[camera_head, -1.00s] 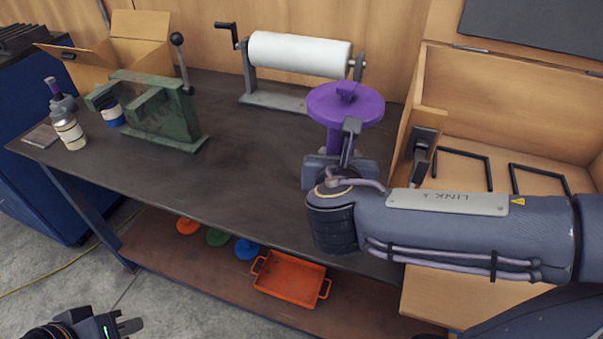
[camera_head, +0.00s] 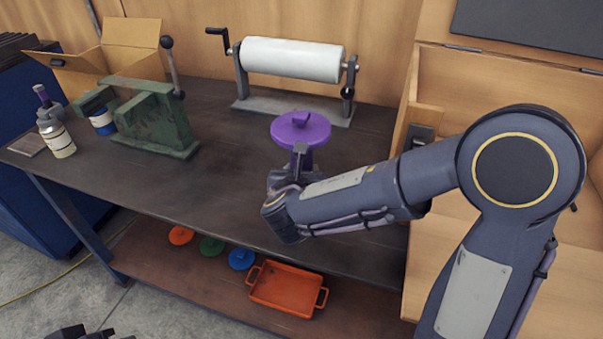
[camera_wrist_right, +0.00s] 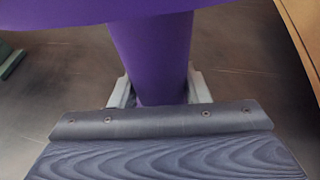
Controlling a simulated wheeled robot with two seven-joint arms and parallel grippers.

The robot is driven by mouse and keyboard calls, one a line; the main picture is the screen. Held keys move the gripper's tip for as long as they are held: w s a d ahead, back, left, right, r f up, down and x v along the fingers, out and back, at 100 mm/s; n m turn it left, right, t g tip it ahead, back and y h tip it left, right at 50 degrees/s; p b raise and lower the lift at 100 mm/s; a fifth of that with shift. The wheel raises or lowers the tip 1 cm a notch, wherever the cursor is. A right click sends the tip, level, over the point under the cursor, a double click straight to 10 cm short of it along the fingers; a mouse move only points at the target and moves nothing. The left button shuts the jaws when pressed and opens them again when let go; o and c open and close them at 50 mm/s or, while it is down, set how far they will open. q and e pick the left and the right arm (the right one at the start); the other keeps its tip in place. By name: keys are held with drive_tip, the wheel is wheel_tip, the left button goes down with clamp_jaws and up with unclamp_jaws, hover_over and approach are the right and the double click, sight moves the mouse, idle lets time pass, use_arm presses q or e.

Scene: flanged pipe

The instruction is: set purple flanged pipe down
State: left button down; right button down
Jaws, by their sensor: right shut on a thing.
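The purple flanged pipe (camera_head: 300,130) is upright over the dark workbench (camera_head: 230,170), with its round flange on top. My right gripper (camera_head: 298,165) is shut on the pipe's narrower stem below the flange. In the right wrist view, the purple stem (camera_wrist_right: 152,58) stands between my two pale fingers (camera_wrist_right: 158,92). The pipe's lower end is hidden behind my gripper, so I cannot tell if it touches the bench. My left gripper (camera_head: 85,333) shows only in part at the bottom left edge.
A white roll (camera_head: 292,59) on a stand is behind the pipe. A green press (camera_head: 155,118), a bottle (camera_head: 57,137) and a cardboard box (camera_head: 120,55) are at the left. A wooden crate (camera_head: 425,95) stands right. An orange tray (camera_head: 288,288) and coloured discs (camera_head: 241,258) lie below.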

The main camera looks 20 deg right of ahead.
idle(0.3)
drive_tip(key=shift+f, duration=0.2)
drive_tip(key=c, duration=0.8)
unclamp_jaws()
drive_tip(key=shift+s+a+r, duration=0.1)
drive_tip(key=shift+s+r, duration=0.15)
drive_tip(key=shift+r, duration=0.05)
drive_tip(key=v, duration=1.1)
drive_tip(key=shift+s+p, duration=0.25)
drive_tip(key=shift+p, duration=0.1)
drive_tip(key=shift+a, duration=0.15)
